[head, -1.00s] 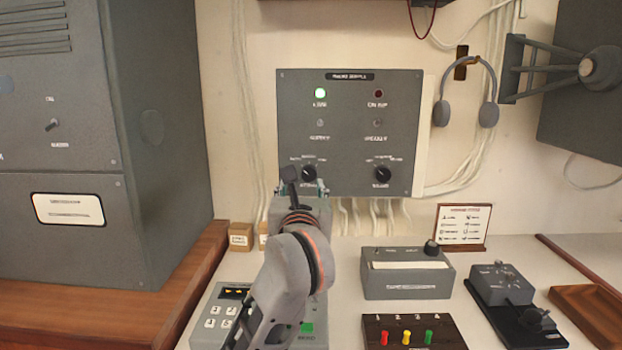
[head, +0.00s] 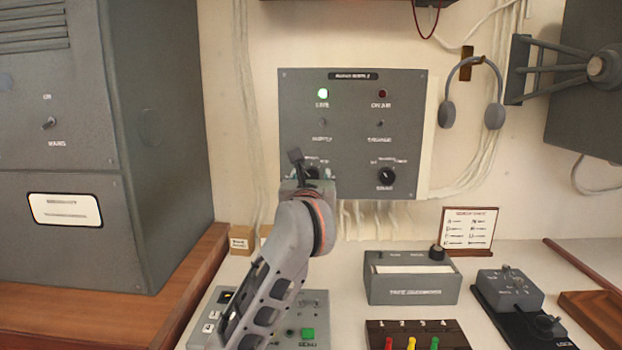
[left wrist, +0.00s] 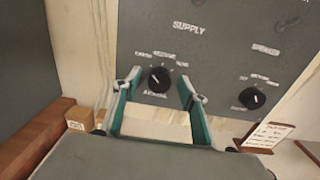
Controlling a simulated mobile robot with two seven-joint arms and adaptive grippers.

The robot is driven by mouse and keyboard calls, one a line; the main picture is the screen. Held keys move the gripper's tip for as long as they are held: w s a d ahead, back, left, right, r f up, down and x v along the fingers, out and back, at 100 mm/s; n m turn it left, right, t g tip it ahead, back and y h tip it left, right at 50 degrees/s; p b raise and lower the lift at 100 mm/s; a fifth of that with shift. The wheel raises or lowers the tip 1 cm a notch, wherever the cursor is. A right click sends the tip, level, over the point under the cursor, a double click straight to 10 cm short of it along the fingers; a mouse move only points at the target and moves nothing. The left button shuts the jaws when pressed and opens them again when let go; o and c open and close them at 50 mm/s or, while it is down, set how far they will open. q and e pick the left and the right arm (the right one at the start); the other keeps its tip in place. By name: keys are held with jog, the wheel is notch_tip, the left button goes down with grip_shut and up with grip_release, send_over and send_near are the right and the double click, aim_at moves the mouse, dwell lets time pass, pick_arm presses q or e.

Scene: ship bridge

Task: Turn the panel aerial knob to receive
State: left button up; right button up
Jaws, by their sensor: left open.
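The grey wall panel (head: 352,130) carries two black knobs along its lower part. The left knob, which looks like the aerial knob (left wrist: 159,79), shows in the left wrist view with its white pointer mark; its small lettering is too blurred to read surely. In the head view it is mostly hidden behind my left gripper (head: 310,182). That gripper is open at the panel, its green-sided fingers (left wrist: 160,90) on either side of the knob in the left wrist view. I cannot tell whether they touch it. My right gripper is not in view.
The panel's right knob (head: 386,176) is close beside. On the desk below are a keypad unit (head: 310,308), a grey box (head: 411,284), coloured pegs (head: 411,342) and a card (head: 467,230). A tall grey cabinet (head: 150,130) stands left.

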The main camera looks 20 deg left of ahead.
pick_arm(q)
jog(key=c, duration=1.1)
